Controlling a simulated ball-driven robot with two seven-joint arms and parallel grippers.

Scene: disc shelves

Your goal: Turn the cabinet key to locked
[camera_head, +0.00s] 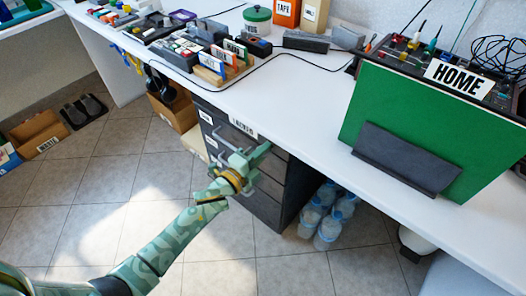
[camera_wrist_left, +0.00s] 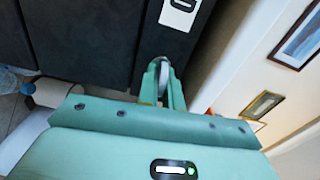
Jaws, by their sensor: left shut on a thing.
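The dark drawer cabinet (camera_head: 270,207) stands under the white desk, with a white label (camera_head: 243,127) near its top edge. My left gripper (camera_head: 260,153) reaches the upper part of the cabinet front. In the left wrist view the gripper's fingers (camera_wrist_left: 163,88) are shut on a small grey rounded piece, the key (camera_wrist_left: 164,72), right at the dark cabinet face (camera_wrist_left: 95,40). Most of the key is hidden between the fingers, and its turn angle cannot be told. A white label (camera_wrist_left: 180,12) with a dark mark is just above. My right gripper is not in view.
Several water bottles (camera_head: 328,229) stand on the floor right of the cabinet. The desk edge (camera_head: 300,145) overhangs the cabinet. A green panel (camera_head: 400,130) with a HOME sign stands on the desk at right.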

